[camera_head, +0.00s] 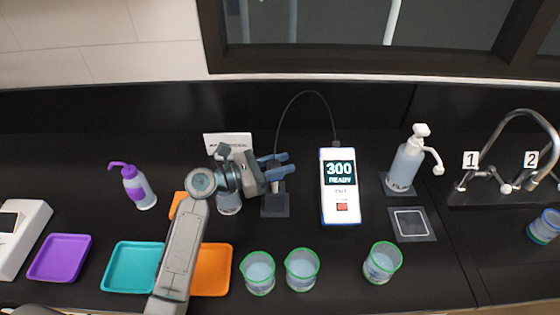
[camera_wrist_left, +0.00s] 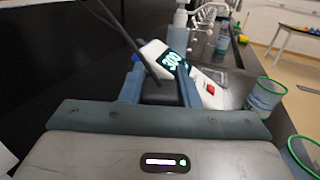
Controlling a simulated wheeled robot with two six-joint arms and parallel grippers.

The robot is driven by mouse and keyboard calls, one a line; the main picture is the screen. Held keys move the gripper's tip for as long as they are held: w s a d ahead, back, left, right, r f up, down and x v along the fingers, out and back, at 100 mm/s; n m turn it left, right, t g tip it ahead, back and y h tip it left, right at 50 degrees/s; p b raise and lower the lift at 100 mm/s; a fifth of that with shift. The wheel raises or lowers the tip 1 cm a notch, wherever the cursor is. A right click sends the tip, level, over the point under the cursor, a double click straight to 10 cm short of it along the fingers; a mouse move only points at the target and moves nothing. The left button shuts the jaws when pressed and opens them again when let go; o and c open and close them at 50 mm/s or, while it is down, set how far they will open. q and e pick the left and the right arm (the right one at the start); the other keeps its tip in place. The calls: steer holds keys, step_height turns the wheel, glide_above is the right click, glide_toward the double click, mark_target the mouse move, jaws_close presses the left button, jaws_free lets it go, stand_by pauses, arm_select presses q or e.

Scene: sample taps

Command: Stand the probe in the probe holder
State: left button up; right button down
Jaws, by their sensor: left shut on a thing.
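My left gripper (camera_head: 282,165) is shut on the probe, whose dark top (camera_wrist_left: 158,92) shows between the blue fingers in the left wrist view. In the head view the fingers mostly hide the probe. A thin black cable arches from it to the meter (camera_head: 340,185), which reads "300 READY". The dark probe holder (camera_head: 275,207) is just below the fingers in the head view. I cannot tell whether the probe's lower end is in the holder. My right gripper is not in view.
Green-rimmed beakers (camera_head: 302,270) stand along the front. Another beaker (camera_head: 229,203) stands just left of the holder. A white pump bottle (camera_head: 406,165) and a flat dark pad (camera_head: 411,224) are right of the meter. Purple (camera_head: 60,258), teal (camera_head: 130,268) and orange (camera_head: 214,270) trays lie left.

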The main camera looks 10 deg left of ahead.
mark_target(268, 167)
arm_select(q)
steer(key=shift+f, duration=0.3)
steer(key=o, duration=1.6)
steer(key=shift+p+v, duration=0.45)
steer(key=shift+v, duration=0.5)
steer(key=shift+s+a+r+p, duration=0.15)
steer(key=shift+s+a+p, duration=0.15)
steer(key=shift+a, duration=0.25)
steer(key=shift+s+a+r+p, duration=0.2)
steer(key=shift+s+a, duration=0.2)
steer(key=shift+a, duration=0.15)
steer(key=shift+s+a+r+p, duration=0.2)
steer(key=shift+s+a, duration=0.1)
steer(key=shift+a, duration=0.25)
steer(key=shift+s+a, duration=0.1)
